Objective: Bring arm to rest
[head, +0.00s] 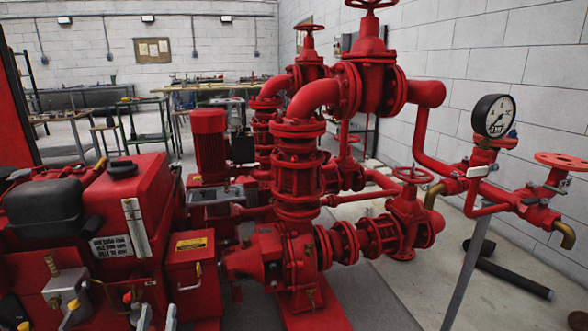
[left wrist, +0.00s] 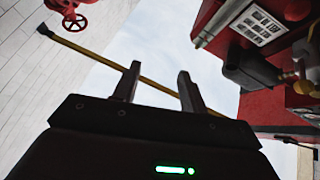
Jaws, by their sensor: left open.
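My left gripper (left wrist: 160,70) shows in the left wrist view with its two dark fingers apart and nothing between them. In the left wrist view, part of the red machinery with a white label plate (left wrist: 258,22) lies to the right of the fingers. A gap shows between the fingers and this machinery. My right gripper is not in view.
The red pump assembly (head: 297,170) fills the middle. A pressure gauge (head: 493,116) and a red handwheel (head: 562,161) stand at right. A black pipe (head: 515,278) lies on the floor. A long yellow bar (left wrist: 100,60) crosses behind the fingers. Workbenches (head: 135,120) stand at the back.

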